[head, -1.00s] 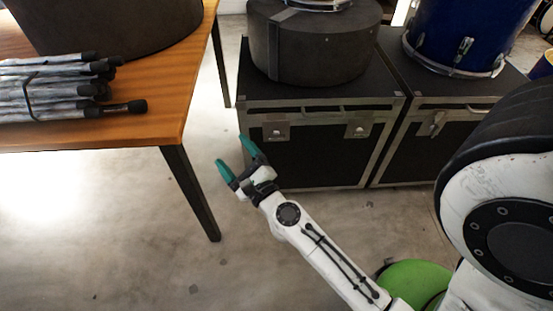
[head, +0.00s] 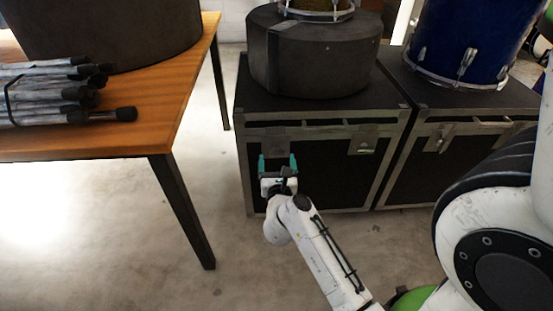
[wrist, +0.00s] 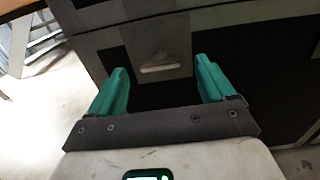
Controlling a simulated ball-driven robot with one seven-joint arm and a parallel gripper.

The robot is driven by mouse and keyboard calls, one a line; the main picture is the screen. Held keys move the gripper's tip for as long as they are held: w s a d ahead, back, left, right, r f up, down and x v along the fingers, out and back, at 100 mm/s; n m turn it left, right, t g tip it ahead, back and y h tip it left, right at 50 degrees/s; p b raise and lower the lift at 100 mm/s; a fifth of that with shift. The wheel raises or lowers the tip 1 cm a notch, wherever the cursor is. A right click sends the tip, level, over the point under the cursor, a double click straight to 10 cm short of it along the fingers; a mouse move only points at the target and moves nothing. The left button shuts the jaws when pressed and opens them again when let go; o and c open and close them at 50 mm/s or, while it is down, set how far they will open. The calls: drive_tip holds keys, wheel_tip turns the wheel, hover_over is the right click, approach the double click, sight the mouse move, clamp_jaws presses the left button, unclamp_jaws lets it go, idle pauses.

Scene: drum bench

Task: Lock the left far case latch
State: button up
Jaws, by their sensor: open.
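A black flight case with metal edging (head: 320,170) stands on the floor, and it also shows in the wrist view (wrist: 250,60). Its left latch is a grey plate (head: 274,144) on the upper front, partly hidden by my gripper in the head view. In the wrist view the latch plate (wrist: 150,46) has a pale tab at its lower part, seen between my fingers. My gripper (head: 277,161) is open and empty, with teal fingers (wrist: 160,72) pointing at the case front just below the latch. I cannot tell whether the fingers touch it.
The case's right latch (head: 363,147) sits on the same front. A second case (head: 455,150) stands right of it. A round dark drum case (head: 315,60) rests on top, and a blue drum (head: 465,45) on the second case. A wooden table (head: 165,110) stands left; floor between is clear.

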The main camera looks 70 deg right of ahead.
sight(276, 152)
drive_tip(key=shift+x, duration=1.15)
drive_tip(key=shift+c, duration=0.4)
drive_tip(key=c, duration=1)
